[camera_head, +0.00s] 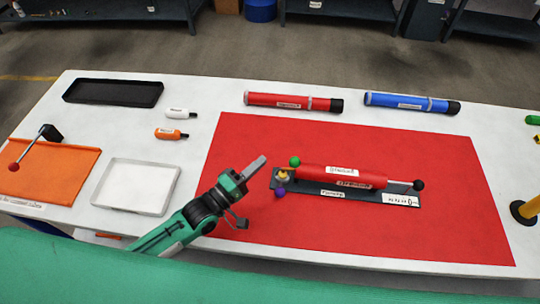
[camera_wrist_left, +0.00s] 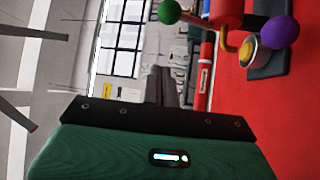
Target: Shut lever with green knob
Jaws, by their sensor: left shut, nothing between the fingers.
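The green knob (camera_head: 295,161) is at the left end of the pump, above a brass fitting (camera_head: 283,175). A purple knob (camera_head: 280,192) is below that fitting. The red pump tube (camera_head: 341,177) lies on a dark base plate (camera_head: 330,196) on the red mat. My left gripper (camera_head: 256,166) is shut and empty, a little left of the green knob and apart from it in the head view. In the left wrist view the green knob (camera_wrist_left: 169,12) is at the top, and the purple knob (camera_wrist_left: 280,32) is at the upper right. My right gripper is not in view.
The red mat (camera_head: 400,240) is clear around the pump. Red (camera_head: 290,101) and blue (camera_head: 405,102) tubes lie behind it. A white tray (camera_head: 138,186), black tray (camera_head: 113,92), orange mat (camera_head: 50,168) and two small bottles are at the left.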

